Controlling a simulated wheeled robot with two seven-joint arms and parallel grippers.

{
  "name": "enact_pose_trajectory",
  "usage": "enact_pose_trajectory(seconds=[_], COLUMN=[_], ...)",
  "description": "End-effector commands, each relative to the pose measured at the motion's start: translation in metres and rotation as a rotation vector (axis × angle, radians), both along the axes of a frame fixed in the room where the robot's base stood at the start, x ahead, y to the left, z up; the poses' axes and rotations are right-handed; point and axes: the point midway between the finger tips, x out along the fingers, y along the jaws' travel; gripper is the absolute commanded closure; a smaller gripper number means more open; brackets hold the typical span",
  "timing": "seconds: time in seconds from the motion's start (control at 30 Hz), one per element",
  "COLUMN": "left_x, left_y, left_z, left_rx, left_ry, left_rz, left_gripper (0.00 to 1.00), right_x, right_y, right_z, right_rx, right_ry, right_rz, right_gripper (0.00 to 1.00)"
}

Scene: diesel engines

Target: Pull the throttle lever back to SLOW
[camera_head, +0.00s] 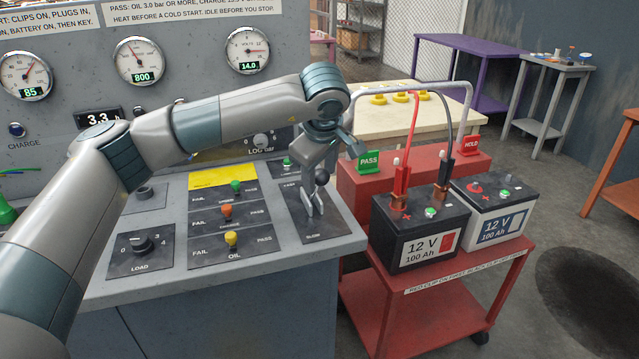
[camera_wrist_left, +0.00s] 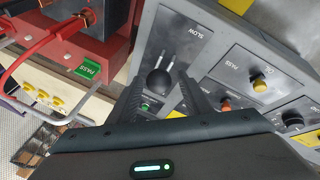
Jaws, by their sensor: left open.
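The throttle lever's black ball knob (camera_head: 322,176) stands above a dark plate (camera_head: 333,225) at the console's right end. SLOW is printed at the plate's near end. Two pale metal strips show on the SLOW side of the knob; the lever's stem is largely hidden. My left gripper (camera_head: 314,166) points down over the plate, at the knob. My right gripper is not in view.
The LOAD dial (camera_head: 144,244) and coloured FAIL/PASS levers (camera_head: 231,238) lie left of the throttle plate. A red cart (camera_head: 435,310) with two 12 V batteries (camera_head: 420,225), clips and cables stands close on the right. A table with yellow parts (camera_head: 400,97) is behind.

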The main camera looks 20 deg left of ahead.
Motion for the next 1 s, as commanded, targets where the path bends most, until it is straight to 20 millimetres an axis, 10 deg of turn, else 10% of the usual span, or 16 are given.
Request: enact_pose_trajectory(seconds=[0.6,1.0], left_x=[-0.05,-0.057], left_y=[-0.019,-0.021], left_z=[0.103,0.118], left_rx=[0.001,0.002], left_ry=[-0.001,0.001], left_rz=[-0.003,-0.002], left_gripper=[0.55,0.55], right_x=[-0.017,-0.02], right_y=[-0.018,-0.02], right_z=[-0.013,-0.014], right_rx=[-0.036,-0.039], right_ry=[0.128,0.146], right_rz=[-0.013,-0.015], right_gripper=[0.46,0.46])
